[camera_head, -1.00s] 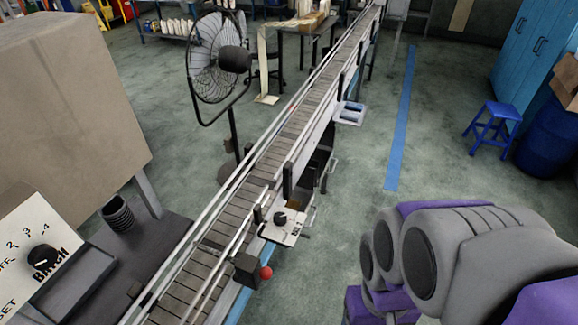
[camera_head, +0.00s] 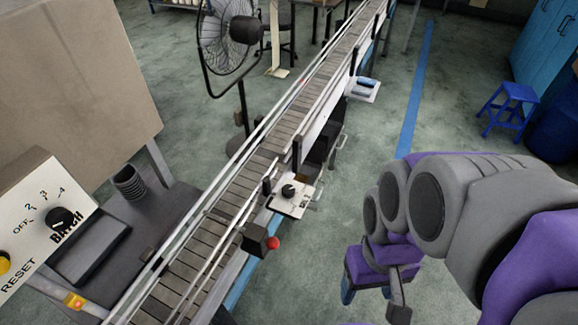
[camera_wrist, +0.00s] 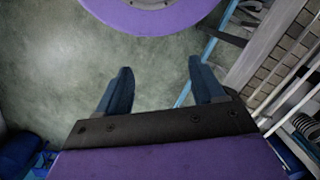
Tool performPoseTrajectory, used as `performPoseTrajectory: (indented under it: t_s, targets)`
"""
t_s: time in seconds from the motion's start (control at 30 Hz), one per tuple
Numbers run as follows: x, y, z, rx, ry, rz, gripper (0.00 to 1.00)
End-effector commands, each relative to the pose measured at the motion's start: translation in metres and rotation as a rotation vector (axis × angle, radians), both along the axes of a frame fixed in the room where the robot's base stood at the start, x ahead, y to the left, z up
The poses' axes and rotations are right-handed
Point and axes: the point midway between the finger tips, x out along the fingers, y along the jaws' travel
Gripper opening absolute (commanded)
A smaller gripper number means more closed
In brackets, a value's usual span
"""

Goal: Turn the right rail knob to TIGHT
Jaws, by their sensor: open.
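A black knob (camera_head: 289,191) sits on a white plate (camera_head: 292,208) on the right side of the conveyor in the head view. Its setting marks are too small to read. My gripper (camera_wrist: 160,80) is open and empty in the wrist view, its two dark blue fingers spread over bare floor. In the head view my purple and grey arm is at the right, with its end hanging low, to the right of the plate and apart from it. The knob cannot be made out in the wrist view.
The slatted conveyor (camera_head: 205,237) runs diagonally. A dark box (camera_head: 254,240) with a red button (camera_head: 273,242) stands near the plate. A control panel (camera_head: 42,210) is at the left, a fan (camera_head: 226,45) behind. Floor right of the conveyor is clear; a blue stool (camera_head: 508,105) stands farther off.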

Motion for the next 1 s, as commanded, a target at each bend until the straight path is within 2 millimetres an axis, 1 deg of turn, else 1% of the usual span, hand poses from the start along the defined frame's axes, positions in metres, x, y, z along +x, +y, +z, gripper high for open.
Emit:
performPoseTrajectory:
  t_s: [0.03, 0.07, 0.23, 0.37, 0.53, 0.63, 0.77, 0.8, 0.9, 1.0]
  targets:
    - [0.015, 0.006, 0.008, 0.025, -0.004, 0.073, 0.68]
    - [0.023, 0.009, 0.011, 0.042, -0.005, 0.126, 0.68]
    - [0.082, 0.033, 0.032, 0.155, -0.032, 0.456, 0.68]
    - [0.128, 0.049, 0.042, 0.24, -0.064, 0.692, 0.68]
    - [0.186, 0.067, 0.049, 0.34, -0.121, 0.975, 0.68]
    - [0.22, 0.075, 0.048, 0.394, -0.161, 1.129, 0.68]
    - [0.263, 0.08, 0.041, 0.45, -0.216, 1.314, 0.68]
    - [0.276, 0.081, 0.039, 0.464, -0.233, 1.369, 0.68]
    - [0.307, 0.081, 0.029, 0.491, -0.276, 1.495, 0.68]
    - [0.332, 0.079, 0.017, 0.503, -0.31, 1.602, 0.68]
